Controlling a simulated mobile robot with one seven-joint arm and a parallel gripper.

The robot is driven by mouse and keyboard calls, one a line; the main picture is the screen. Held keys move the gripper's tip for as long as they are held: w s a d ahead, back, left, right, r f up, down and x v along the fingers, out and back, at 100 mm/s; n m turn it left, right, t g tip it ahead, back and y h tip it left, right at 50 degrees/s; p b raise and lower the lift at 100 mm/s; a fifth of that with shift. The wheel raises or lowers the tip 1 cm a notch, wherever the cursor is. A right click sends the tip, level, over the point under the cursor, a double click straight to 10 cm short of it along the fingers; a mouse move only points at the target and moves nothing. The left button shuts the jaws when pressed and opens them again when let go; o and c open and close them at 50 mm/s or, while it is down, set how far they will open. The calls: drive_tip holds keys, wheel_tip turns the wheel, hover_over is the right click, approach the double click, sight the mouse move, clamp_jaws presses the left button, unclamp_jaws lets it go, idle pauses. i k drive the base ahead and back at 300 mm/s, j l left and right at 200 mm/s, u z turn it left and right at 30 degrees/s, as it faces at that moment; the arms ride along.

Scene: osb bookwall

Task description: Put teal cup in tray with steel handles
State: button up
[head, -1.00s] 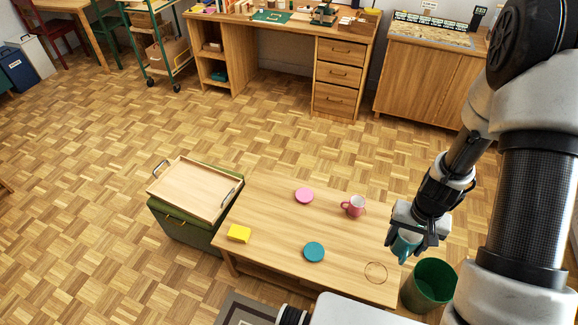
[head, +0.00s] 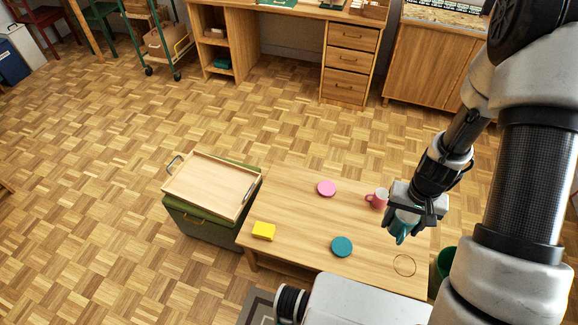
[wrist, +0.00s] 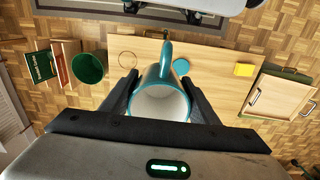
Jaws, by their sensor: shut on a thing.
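My gripper (head: 414,216) is shut on the teal cup (head: 403,231) and holds it above the right part of the coffee table. In the wrist view the teal cup (wrist: 163,97) sits between the two dark fingers, with its white inside facing the camera and its handle pointing away. The wooden tray with steel handles (head: 200,186) rests on a green box at the left end of the table, well left of my gripper. The tray looks empty. It also shows at the right of the wrist view (wrist: 275,97).
A green bin (wrist: 89,66) stands beyond the table's right end. The table's middle is mostly clear.

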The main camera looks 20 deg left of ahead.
sight(207, 194)
drive_tip(key=j+z, duration=0.1)
drive_tip(key=j, duration=2.45)
drive_tip(key=j+z, duration=0.15)
drive_tip(key=j, duration=1.1)
drive_tip(key=k+j, duration=0.1)
drive_tip(key=j, duration=1.2)
drive_tip(key=i+z, duration=0.05)
